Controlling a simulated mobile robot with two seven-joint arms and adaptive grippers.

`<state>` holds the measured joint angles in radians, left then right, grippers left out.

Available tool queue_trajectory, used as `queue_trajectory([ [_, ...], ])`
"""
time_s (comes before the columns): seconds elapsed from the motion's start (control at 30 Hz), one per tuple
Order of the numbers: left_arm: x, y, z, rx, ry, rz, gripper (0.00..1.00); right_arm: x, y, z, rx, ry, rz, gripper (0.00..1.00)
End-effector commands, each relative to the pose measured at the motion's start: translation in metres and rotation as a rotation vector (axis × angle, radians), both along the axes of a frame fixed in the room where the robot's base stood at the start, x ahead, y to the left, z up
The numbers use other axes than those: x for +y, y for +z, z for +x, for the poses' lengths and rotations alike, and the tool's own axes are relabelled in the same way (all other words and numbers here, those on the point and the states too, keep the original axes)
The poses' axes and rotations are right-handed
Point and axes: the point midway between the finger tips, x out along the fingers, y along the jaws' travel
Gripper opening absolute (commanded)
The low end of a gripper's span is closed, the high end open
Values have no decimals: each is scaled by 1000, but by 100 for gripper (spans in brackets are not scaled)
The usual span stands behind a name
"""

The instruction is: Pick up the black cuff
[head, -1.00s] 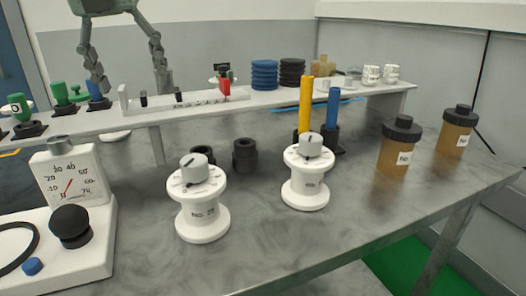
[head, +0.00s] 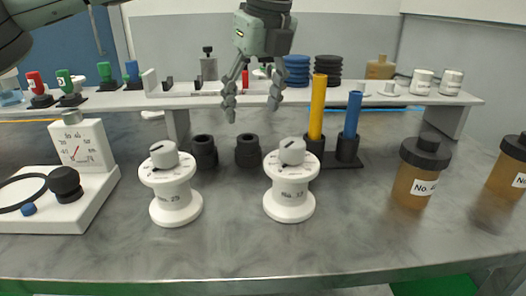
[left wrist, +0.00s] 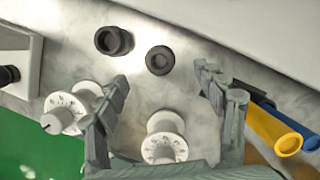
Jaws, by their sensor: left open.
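Two short black cylinders that look like cuffs stand side by side on the grey table in front of the shelf. The left cuff (head: 204,151) also shows in the left wrist view (left wrist: 113,40), with a wide dark opening. The right cuff (head: 247,150) also shows in the left wrist view (left wrist: 160,60), with a smaller hole. My left gripper (head: 252,108) is open and empty, pointing down above the right cuff, apart from it. In the left wrist view the right cuff lies just beyond and between the spread fingertips (left wrist: 162,82). My right gripper is not in view.
Two white dial spools (head: 176,200) (head: 290,200) stand in front of the cuffs. A yellow tube (head: 318,105) and a blue tube (head: 352,115) stand upright to the right. A white shelf (head: 400,97) runs behind. A gauge (head: 80,147) stands left, brown jars (head: 415,180) right.

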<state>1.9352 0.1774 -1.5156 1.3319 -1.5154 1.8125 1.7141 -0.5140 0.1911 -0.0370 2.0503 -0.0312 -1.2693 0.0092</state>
Motion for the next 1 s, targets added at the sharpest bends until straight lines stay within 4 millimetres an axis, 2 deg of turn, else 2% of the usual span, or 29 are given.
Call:
queue_trajectory([
  [0.47,5,-38,6,-1,13,2,70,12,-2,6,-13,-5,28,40],
  [0.6,10,-58,9,0,12,4,70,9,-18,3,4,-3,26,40],
  [0.7,11,-72,13,-1,14,1,70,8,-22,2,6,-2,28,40],
  [0.97,12,-77,14,-3,13,1,70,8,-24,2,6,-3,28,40],
  [1.0,12,-77,14,-3,13,1,65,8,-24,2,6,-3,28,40],
])
